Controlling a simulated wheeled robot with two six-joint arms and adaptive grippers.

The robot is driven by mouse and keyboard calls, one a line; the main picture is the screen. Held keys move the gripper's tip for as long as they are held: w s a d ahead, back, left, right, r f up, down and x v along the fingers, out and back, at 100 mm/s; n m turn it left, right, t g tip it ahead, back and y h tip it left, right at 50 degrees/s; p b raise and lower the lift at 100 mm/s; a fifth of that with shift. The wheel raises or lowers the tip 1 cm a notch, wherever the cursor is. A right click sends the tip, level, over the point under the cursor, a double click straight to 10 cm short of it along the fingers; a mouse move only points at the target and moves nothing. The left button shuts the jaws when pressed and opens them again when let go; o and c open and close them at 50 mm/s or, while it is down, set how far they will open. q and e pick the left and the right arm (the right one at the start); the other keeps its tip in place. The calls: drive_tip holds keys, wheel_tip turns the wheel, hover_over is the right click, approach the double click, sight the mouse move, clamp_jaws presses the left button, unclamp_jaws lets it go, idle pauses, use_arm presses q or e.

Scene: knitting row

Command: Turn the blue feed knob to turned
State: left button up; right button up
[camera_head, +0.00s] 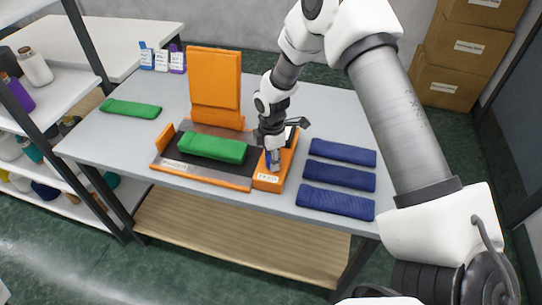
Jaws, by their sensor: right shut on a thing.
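The orange machine (207,178) with a dark bed stands on the grey table, its orange lid (215,82) raised at the back. A folded green cloth (212,147) lies on its bed. The blue feed knob (268,160) shows as a small blue patch on the orange block at the machine's right end, above a white label. My right gripper (272,158) points down over this block, shut on the knob and hiding most of it. The knob's angle cannot be made out. My left gripper is not in view.
Folded blue cloths (340,176) lie in a column to the right of the machine. Another green cloth (131,108) lies at the left. Small bottles (162,58) stand at the back left. Shelves (40,110) border the left side, and cartons (466,60) are stacked at the back right.

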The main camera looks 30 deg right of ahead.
drive_tip(key=m, duration=0.3)
drive_tip(key=m+p, duration=0.1)
drive_tip(key=m, duration=0.2)
drive_tip(key=shift+s+f+p, duration=0.15)
drive_tip(key=shift+s+p, duration=0.05)
drive_tip(key=shift+p, duration=0.1)
drive_tip(key=m+p, duration=0.1)
drive_tip(key=m, duration=0.4)
drive_tip(key=shift+f+m, duration=0.1)
drive_tip(key=shift+m, duration=0.3)
drive_tip(key=o, duration=1.1)
drive_tip(key=shift+d, duration=0.1)
drive_tip(key=shift+o, duration=0.2)
drive_tip(key=shift+w, duration=0.1)
drive_tip(key=shift+r, duration=0.25)
wheel_tip(320, 180, up, 12)
drive_tip(key=shift+f, duration=0.2)
